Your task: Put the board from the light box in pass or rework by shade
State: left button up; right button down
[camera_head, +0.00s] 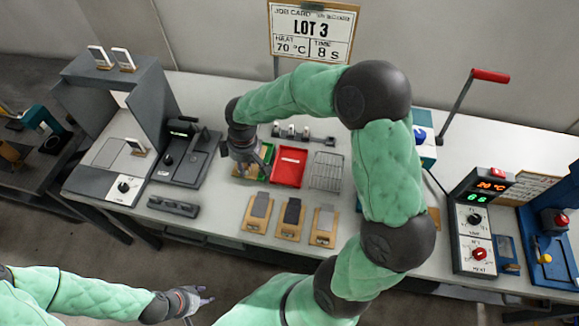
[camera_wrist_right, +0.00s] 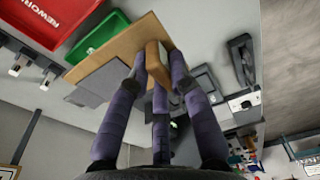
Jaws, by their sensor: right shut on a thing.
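My right gripper (camera_head: 246,160) is shut on a tan board, held by its raised wooden block in the right wrist view (camera_wrist_right: 157,62). The board (camera_wrist_right: 122,48) carries a flat grey patch (camera_wrist_right: 97,82). It is over or beside the green tray (camera_head: 268,154), which also shows in the wrist view (camera_wrist_right: 102,34); contact cannot be told. The red tray (camera_head: 290,166), labelled REWORK in the wrist view (camera_wrist_right: 62,18), lies to its right. The grey light box (camera_head: 105,150) stands at the left. My left gripper (camera_head: 197,301) is low in the head view, apparently open and empty.
Three boards with grey shades (camera_head: 290,216) lie in front of the trays. A wire rack (camera_head: 326,171) is right of the red tray. A dark device (camera_head: 185,150) stands between light box and trays. A heat and time control box (camera_head: 480,225) stands at the right.

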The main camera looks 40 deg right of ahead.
jog(key=s+d+f+b, duration=0.2)
jog(key=d+f, duration=0.2)
jog(key=d, duration=0.5)
jog(key=b, duration=0.1)
send_over(286, 177)
jog(key=f, duration=0.5)
jog(key=shift+w+a, duration=0.1)
jog(key=shift+a, duration=0.2)
jog(key=shift+d+f, duration=0.35)
jog(key=shift+f, duration=0.05)
jog(key=shift+d+f+b, duration=0.1)
jog(key=shift+f+b, duration=0.45)
jog(key=shift+f, duration=1)
jog(key=shift+f, duration=0.1)
jog(key=c, duration=1.5)
grip_release()
jog(key=shift+f, duration=0.1)
jog(key=shift+o, duration=0.5)
